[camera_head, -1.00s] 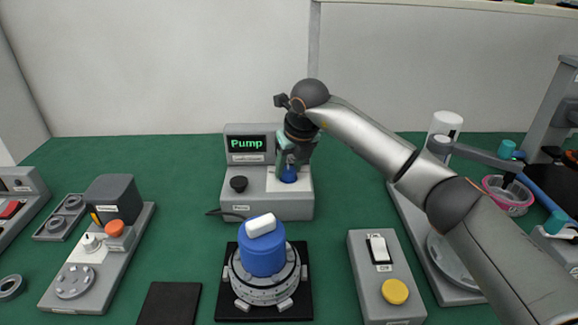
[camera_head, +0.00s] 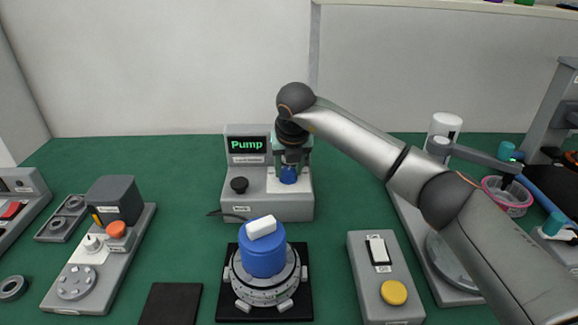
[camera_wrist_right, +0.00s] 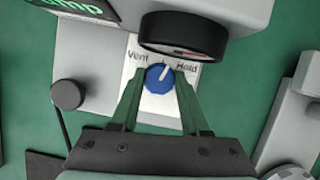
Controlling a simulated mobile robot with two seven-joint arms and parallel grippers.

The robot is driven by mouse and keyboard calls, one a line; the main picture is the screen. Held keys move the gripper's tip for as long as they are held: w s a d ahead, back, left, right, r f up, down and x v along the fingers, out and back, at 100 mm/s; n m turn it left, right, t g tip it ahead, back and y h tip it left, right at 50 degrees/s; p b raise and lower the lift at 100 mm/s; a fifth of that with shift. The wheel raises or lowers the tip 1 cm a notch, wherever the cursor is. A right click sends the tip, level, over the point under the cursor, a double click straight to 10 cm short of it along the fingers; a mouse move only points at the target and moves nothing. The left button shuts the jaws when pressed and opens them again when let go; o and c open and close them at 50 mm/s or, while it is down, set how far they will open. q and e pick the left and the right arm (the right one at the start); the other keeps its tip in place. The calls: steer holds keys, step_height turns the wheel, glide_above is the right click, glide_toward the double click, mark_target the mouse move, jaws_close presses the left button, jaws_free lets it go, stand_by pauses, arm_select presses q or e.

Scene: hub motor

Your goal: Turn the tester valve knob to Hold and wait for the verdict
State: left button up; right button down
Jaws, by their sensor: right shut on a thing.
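The tester (camera_head: 235,208) stands at the back middle of the bench, and its green display (camera_head: 247,145) reads "Pump". The blue valve knob (camera_head: 288,174) is on its white plate and also shows in the right wrist view (camera_wrist_right: 157,79). There its white pointer points up and slightly right, between the printed words "Vent" (camera_wrist_right: 138,57) and "Hold" (camera_wrist_right: 187,67). My right gripper (camera_head: 290,168) reaches down from above, and its green fingers (camera_wrist_right: 160,82) are shut on the knob from both sides. My left gripper is not in view.
A black-rimmed round gauge (camera_wrist_right: 183,35) stands close to the knob. A black port (camera_head: 239,185) is on the tester's left. A blue hub motor (camera_head: 262,258) with a white top sits on a fixture in front. A box with a yellow button (camera_head: 394,292) is right of it.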

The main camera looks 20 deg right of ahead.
steer(key=m+h, duration=0.1)
steer(key=m, duration=0.2)
steer(key=m+h, duration=0.1)
steer(key=m, duration=0.2)
steer(key=shift+w+a+m+g, duration=0.1)
steer(key=shift+m+g, duration=0.2)
steer(key=shift+g, duration=0.1)
stand_by(0.3)
steer(key=shift+c, duration=1.9)
jaws_free()
steer(key=v, duration=1.2)
steer(key=shift+a+r+p, duration=0.25)
steer(key=shift+a+p, duration=0.05)
steer(key=shift+p, duration=0.05)
